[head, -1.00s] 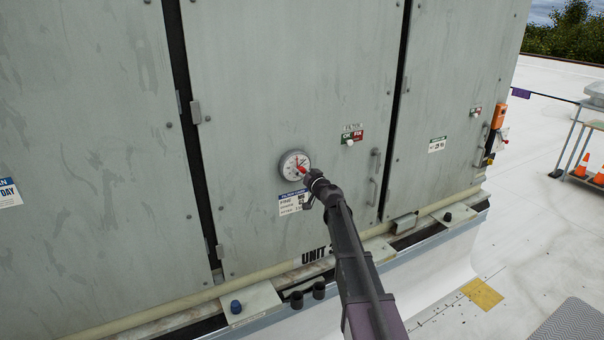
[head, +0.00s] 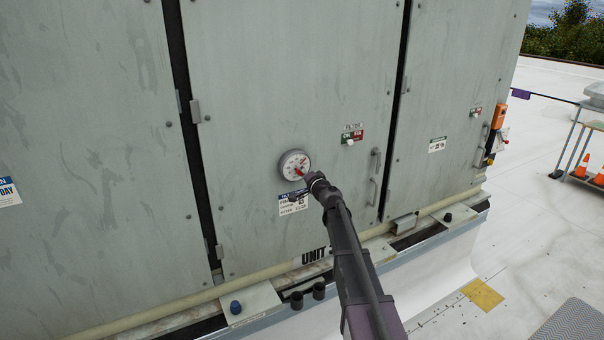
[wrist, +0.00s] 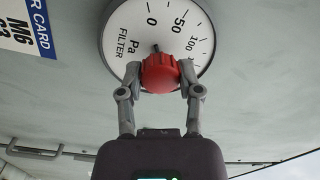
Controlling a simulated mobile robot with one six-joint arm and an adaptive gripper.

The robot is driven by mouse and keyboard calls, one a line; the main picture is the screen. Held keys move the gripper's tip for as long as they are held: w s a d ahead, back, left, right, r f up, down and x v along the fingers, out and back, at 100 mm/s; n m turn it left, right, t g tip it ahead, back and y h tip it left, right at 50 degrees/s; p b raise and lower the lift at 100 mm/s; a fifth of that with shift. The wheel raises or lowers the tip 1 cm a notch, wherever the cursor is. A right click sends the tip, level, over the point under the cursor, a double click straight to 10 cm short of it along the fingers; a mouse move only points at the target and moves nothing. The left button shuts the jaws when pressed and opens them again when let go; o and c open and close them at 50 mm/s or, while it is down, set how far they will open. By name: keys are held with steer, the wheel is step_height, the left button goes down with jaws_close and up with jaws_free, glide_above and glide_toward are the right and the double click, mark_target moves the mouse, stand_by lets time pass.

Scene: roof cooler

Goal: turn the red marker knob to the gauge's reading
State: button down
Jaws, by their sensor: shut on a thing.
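The round white gauge (head: 290,161) is on the grey cabinet door, with red visible on its face. In the wrist view its dial (wrist: 135,38) reads "Pa FILTER" with 0, 50 and 100 marks. The ribbed red knob (wrist: 159,72) stands at the lower part of the visible dial. My gripper (wrist: 160,75) is shut on it, one grey finger on each side. My gripper (head: 305,178) comes in from the lower right in the head view. A small dark tip shows just above the knob; the knob hides the rest, so I cannot read the gauge exactly.
A blue and white card (wrist: 40,28) is beside the gauge and shows partly below it in the head view (head: 293,205). A door handle (head: 375,178) and a green-red filter label (head: 352,136) are to the right. Pipe and curb run along the cabinet's foot.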

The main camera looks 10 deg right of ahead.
steer(key=shift+w+m, duration=0.15)
steer(key=shift+m, duration=0.55)
steer(key=shift+c, duration=1.4)
jaws_free()
